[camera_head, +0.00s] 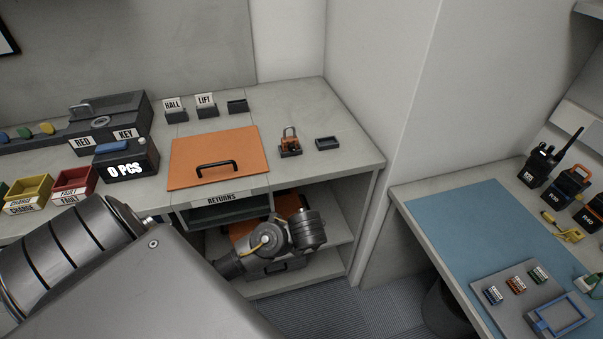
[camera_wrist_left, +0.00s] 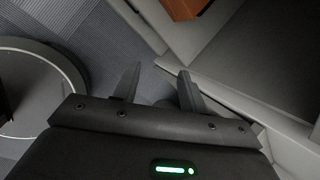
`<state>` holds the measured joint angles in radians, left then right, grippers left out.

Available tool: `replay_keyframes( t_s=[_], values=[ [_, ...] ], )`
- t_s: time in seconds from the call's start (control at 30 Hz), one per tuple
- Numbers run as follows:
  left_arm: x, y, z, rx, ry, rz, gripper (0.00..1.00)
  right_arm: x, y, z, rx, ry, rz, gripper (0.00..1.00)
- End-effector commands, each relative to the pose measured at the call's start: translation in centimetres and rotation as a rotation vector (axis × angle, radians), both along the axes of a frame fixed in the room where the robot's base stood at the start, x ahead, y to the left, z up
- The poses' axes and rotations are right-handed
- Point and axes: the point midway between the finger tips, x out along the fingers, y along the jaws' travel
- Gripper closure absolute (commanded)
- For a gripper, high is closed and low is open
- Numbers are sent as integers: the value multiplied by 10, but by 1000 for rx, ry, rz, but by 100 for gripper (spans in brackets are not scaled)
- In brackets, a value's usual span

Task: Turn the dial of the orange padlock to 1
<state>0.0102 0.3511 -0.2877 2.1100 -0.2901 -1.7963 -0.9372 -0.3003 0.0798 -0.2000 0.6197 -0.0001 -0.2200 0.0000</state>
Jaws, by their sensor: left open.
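The orange padlock (camera_head: 290,144) stands in a dark holder on the grey counter, right of the orange panel, in the head view. It is small there, and its dial reading cannot be made out. My left arm comes in from the left, and its wrist part is low in front of the open shelves, below the counter top. In the left wrist view my left gripper (camera_wrist_left: 157,84) is open, with nothing between its fingers, and points toward the floor and the shelf unit. The padlock is not in the left wrist view. My right gripper is not in view.
A dark empty tray (camera_head: 327,143) sits just right of the padlock. The orange panel (camera_head: 216,160) with a black handle lies left of it. A bench with a blue mat (camera_head: 481,222), radios and small parts stands at right. The counter's right front corner is clear.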

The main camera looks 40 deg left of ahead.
Motion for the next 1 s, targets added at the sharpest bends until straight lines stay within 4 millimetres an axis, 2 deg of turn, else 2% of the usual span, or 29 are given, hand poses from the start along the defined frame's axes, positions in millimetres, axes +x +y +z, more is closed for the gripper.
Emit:
replay_keyframes(
  t_s=[0.03,0.1,0.4,0.63,1.0],
  values=[
    [-5,-3,-17,-23,-4,25,58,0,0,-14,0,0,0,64],
    [-11,-7,-30,-56,-12,61,58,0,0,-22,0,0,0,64],
    [-33,-20,-76,-177,-40,214,58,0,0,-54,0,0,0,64],
    [-41,-24,-90,-221,-51,274,58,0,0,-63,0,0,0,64],
    [-42,-25,-91,-228,-53,286,59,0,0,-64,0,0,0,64]
  ],
)
